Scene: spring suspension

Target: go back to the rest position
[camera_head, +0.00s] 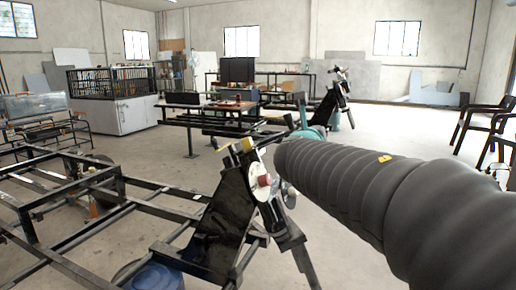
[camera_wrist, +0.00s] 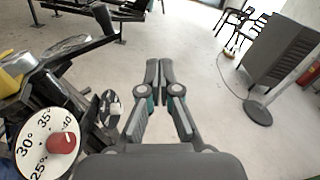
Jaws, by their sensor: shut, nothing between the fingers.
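My gripper (camera_wrist: 158,75) is shut and empty in the wrist view, its fingertips together above bare floor. In the head view my arm, in a dark ribbed cover, reaches in from the right and hides most of the gripper. A white dial with a red knob (camera_wrist: 62,142) and angle marks lies at the lower left of the wrist view, to the left of the gripper and apart from it. The same dial shows in the head view (camera_head: 262,188), on a dark tilted stand just left of the arm's end.
A black metal frame (camera_head: 120,205) fills the left foreground, with a blue drum (camera_head: 150,276) under it. A workbench (camera_head: 215,108) stands behind. Black chairs (camera_head: 482,125) are at the right. A grey panel (camera_wrist: 270,55) on a round-based stand is at the wrist view's right. Open floor lies between.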

